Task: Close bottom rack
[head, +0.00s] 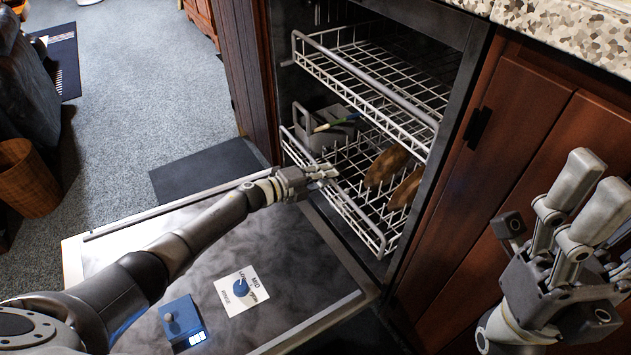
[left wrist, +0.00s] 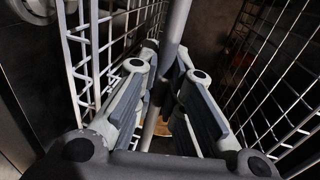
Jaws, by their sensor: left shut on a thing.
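The bottom rack (head: 373,235) is a light wire rack pulled partly out of the dishwasher, over the inner end of its lowered door (head: 190,240). My left gripper (head: 328,172) is at the front edge of this rack. In the left wrist view, my left gripper (left wrist: 165,95) has its fingers on either side of a grey rack bar (left wrist: 176,25) and is shut on it. The fingers partly hide the bar. My right gripper (head: 595,190) is raised at the right, open and empty, away from the rack.
The upper rack (head: 370,75) is also pulled out, above the bottom rack. Brown plates (head: 387,165) and a grey cutlery basket (head: 312,120) are in the bottom rack. Wooden cabinets (head: 540,120) stand at the right. Carpet (head: 140,90) lies open at the left.

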